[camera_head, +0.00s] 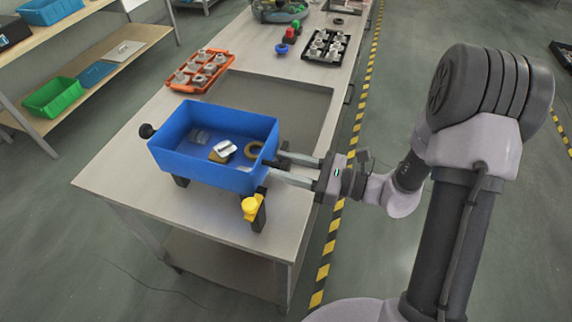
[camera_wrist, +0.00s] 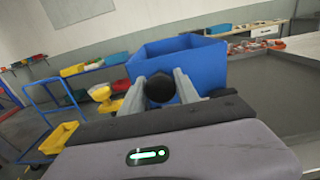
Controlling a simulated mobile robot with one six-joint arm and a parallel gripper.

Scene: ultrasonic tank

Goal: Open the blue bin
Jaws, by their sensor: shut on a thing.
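The blue bin (camera_head: 205,170) stands on black supports near the front end of the table, with its top uncovered. Inside it lie a tan ring, a silvery piece and a few small items. A black knob (camera_head: 146,130) sticks out of its left side. My gripper (camera_head: 278,168) is at the bin's right side. In the wrist view, the fingers of my gripper (camera_wrist: 160,90) are shut around a round black knob (camera_wrist: 160,87) in front of the blue bin (camera_wrist: 205,65). The head view hides most of this right-hand knob behind the fingers.
A yellow part (camera_head: 251,207) on a black post stands just in front of the bin. An orange tray (camera_head: 199,72) and a black tray (camera_head: 325,46) of grey parts lie farther back, beyond a sunken grey basin (camera_head: 285,100). Shelves with bins stand left.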

